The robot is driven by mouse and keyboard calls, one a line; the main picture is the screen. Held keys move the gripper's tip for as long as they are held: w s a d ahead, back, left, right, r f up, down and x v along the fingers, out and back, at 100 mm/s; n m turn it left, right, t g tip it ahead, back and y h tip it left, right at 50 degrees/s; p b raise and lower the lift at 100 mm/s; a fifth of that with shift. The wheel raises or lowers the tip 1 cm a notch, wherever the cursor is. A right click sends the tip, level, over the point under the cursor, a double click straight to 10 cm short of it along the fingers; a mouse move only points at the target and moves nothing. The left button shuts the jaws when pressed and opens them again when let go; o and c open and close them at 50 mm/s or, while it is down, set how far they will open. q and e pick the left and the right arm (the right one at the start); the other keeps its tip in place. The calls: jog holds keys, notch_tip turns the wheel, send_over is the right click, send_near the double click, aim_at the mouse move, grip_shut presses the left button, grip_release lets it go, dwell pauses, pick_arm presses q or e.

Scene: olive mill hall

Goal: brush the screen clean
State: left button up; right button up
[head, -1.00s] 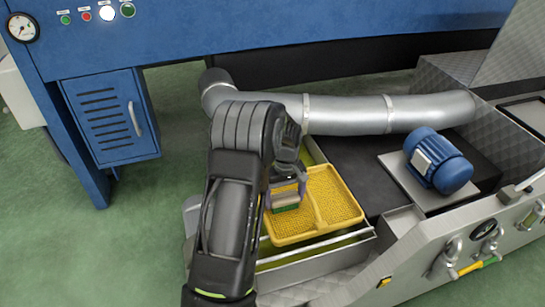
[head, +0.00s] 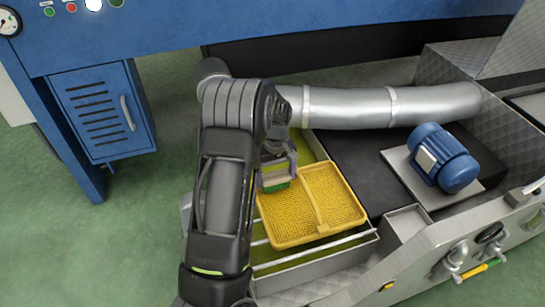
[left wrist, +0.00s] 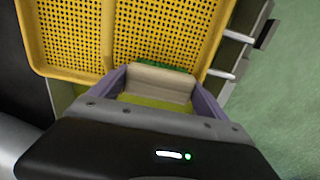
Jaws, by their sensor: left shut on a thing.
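The yellow perforated screen (head: 318,205) lies in a metal trough, with a raised bar across its middle. It looks bare of debris in both views, though fine residue would be too small to tell. My left gripper (head: 277,182) is shut on a brush with a pale block and green bristles, at the screen's upper left edge. The brush (left wrist: 160,82) also shows between the fingers in the left wrist view, at the edge of the screen (left wrist: 68,35). I cannot tell whether the bristles touch the screen. My right gripper is not in view.
Greenish-yellow liquid or residue shows in the trough (head: 318,259) around the screen. A silver pipe (head: 350,108) runs behind it. A blue motor (head: 442,158) stands at the right, and a blue cabinet (head: 103,112) at the left. Green floor is open at the left.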

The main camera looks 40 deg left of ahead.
pick_arm(q)
jog(key=shift+d+r+p, duration=0.1)
jog(key=shift+r+p, duration=0.2)
jog(key=shift+r, duration=0.65)
jog(key=shift+r+p, duration=0.6)
jog(key=shift+r, duration=0.05)
jog(key=shift+r+p, duration=1.3)
jog(key=shift+r, duration=0.4)
